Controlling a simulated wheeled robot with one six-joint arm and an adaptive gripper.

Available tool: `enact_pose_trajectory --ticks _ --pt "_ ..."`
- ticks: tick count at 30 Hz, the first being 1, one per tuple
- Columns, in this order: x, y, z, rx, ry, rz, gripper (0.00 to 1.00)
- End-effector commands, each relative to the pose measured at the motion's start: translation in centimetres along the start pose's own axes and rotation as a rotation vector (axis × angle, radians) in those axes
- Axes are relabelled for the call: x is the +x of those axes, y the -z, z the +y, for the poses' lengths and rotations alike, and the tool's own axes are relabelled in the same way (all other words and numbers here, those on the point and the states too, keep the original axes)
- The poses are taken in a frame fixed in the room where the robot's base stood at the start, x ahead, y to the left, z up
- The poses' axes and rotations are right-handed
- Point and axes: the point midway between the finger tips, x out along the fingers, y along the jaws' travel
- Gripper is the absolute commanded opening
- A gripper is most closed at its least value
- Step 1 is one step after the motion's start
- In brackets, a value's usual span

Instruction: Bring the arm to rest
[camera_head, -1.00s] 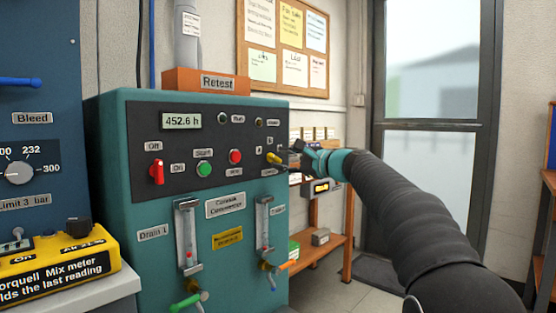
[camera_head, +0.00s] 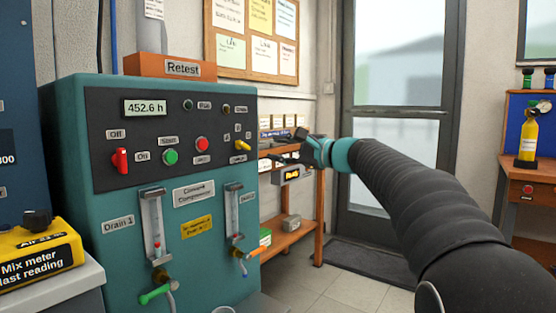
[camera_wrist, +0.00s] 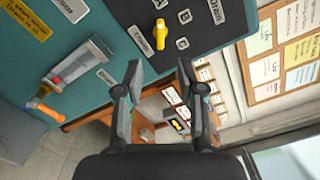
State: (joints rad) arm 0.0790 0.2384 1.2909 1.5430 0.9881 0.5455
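My gripper (camera_head: 288,146) is stretched out in front of the right edge of the teal test bench (camera_head: 72,150). In the wrist view my gripper (camera_wrist: 159,72) has its two fingers apart, with nothing held between them. A yellow selector knob (camera_head: 242,145) on the bench's dark panel is left of my gripper, with a gap between. The knob also shows in the wrist view (camera_wrist: 160,34), just beyond the fingertips. My dark, ribbed arm reaches in from the lower right of the head view.
A red switch (camera_head: 121,161), a green button (camera_head: 170,157) and a red button (camera_head: 201,144) sit on the panel. A wooden shelf (camera_head: 290,239) stands behind my gripper. A yellow meter (camera_head: 35,255) is at left, a red-brown desk (camera_head: 525,200) at right.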

Motion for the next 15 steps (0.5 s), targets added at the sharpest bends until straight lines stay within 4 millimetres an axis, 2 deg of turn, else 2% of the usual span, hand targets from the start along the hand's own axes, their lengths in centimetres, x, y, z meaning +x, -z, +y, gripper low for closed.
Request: enact_pose_trajectory --ticks 2,3,5,8,9,11,15 --pt "0.0 0.3 0.2 -0.055 -0.011 0.011 0.39" --pt "0.0 1.0 1.2 -0.099 -0.042 0.032 0.39" --pt "0.0 2.7 3.7 -0.147 -0.109 0.069 0.39" --pt "-0.9 5.4 9.0 -0.232 -0.253 0.129 0.39" --pt "-1.8 6.1 11.4 -0.278 -0.325 0.151 0.39" --pt "-3.6 6.3 14.5 -0.356 -0.435 0.177 0.39" --pt "-9.0 5.3 20.8 -0.537 -0.684 0.205 0.39"
